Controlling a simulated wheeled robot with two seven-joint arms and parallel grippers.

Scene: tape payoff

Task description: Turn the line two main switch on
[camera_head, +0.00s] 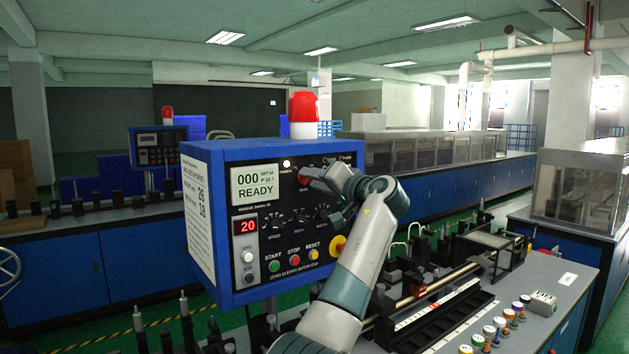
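A blue control box (205,265) with a dark front panel stands in the middle. Its screen (255,184) reads "000" and "READY", and a red readout (245,225) shows 20. A red knob (304,176) sits at the panel's upper right. No label readable here tells which is the line two main switch.
A red beacon (303,108) tops the box. Start, stop and reset buttons (294,260) line the panel's bottom. A second blue control box (158,148) stands behind at left. A machine bench with rails and several coloured spools (489,332) lies at right.

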